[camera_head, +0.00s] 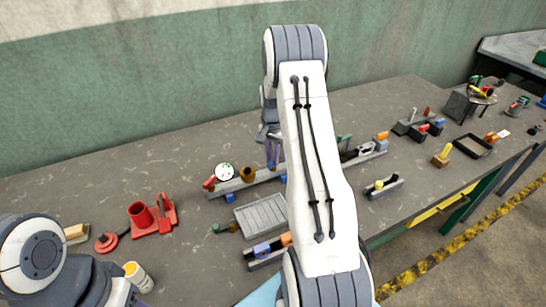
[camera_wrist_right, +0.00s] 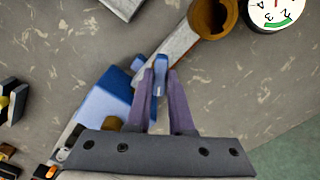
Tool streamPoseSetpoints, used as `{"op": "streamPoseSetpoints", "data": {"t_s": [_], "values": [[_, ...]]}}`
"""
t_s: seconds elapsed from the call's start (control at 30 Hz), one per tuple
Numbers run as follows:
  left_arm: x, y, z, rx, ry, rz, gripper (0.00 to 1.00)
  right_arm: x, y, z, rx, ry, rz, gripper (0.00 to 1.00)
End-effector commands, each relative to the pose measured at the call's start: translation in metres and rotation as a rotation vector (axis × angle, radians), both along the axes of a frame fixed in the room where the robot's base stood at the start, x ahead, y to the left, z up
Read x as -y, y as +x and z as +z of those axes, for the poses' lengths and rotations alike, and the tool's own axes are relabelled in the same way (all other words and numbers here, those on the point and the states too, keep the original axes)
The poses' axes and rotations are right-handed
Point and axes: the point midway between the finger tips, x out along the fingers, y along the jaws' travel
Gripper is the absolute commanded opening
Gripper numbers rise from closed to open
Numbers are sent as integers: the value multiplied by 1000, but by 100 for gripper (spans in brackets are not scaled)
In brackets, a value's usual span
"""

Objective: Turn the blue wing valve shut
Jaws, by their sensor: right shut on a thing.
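My right gripper (camera_wrist_right: 160,80) points down at the bench, its two purple fingers on either side of a small blue wing (camera_wrist_right: 161,62). It is shut on this wing, which belongs to the blue wing valve (camera_wrist_right: 104,101) on a grey bar (camera_wrist_right: 175,44). In the head view the right gripper (camera_head: 272,152) is partly behind my own forearm, which hides most of the valve. How far the wing is turned is hard to tell. My left arm shows at the lower left of the head view, but its gripper is out of frame.
A brass cup (camera_head: 248,174) and a round white gauge (camera_head: 224,171) stand on the bar left of the valve. A grey ribbed tray (camera_head: 262,215) lies in front. A red fixture (camera_head: 152,217) stands farther left. The back left of the bench (camera_head: 110,175) is clear.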

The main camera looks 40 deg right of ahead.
Motion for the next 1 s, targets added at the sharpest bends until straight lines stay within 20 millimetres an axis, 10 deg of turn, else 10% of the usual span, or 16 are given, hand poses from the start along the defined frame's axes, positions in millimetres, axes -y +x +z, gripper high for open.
{"op": "streamPoseSetpoints", "data": {"t_s": [1.0], "values": [[0, 0, -1, 0, 0, 0, 50, 0, -1, 1, -1, 1, 862, 0]]}}
